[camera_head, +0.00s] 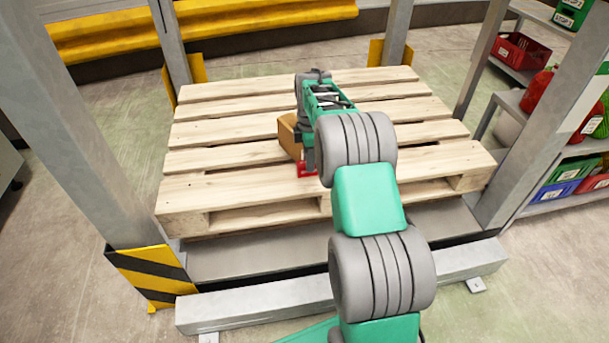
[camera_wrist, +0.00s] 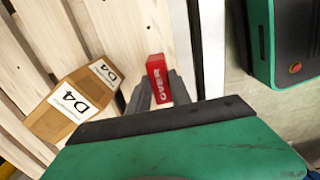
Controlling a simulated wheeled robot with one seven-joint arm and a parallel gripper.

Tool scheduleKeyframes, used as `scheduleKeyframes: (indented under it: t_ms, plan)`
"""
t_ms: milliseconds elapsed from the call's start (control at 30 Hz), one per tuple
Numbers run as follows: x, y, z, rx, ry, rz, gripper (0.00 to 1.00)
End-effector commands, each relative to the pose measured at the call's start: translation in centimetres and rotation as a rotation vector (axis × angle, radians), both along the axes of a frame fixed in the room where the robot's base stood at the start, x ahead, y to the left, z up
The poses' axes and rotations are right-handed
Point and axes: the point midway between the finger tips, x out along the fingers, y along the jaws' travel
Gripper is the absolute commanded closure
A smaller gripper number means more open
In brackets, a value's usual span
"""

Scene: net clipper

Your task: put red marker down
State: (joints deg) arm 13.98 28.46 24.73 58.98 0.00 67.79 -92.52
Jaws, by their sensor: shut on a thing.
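The red marker (camera_wrist: 157,75) is a small red block with white lettering. It sits between the fingertips of my gripper (camera_wrist: 154,95) in the wrist view, and the fingers are shut on it. In the head view the red marker (camera_head: 306,170) shows low beside my arm, at the near part of the wooden pallet (camera_head: 240,187). I cannot tell whether its underside touches the pallet boards. My gripper is mostly hidden behind my arm in the head view.
A cardboard box labelled D4 (camera_wrist: 72,103) stands on the pallet close to the marker; it also shows in the head view (camera_head: 289,136). Metal posts (camera_head: 85,130) flank the pallet. Shelves with bins (camera_head: 520,50) stand at right. Bare boards lie left of the box.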

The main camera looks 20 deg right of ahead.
Motion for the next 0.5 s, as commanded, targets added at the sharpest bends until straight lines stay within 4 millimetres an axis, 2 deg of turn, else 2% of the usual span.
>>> scheduleKeyframes:
  t_ms: [100,200,500]
  plan:
    - [0.6,1.4,-2.3,0.001,0.003,0.002,1.0]
    - [0.5,1.2,-4.3,0.0,0.002,-0.001,1.0]
    - [0.6,1.1,-4.6,0.0,0.001,0.0,1.0]
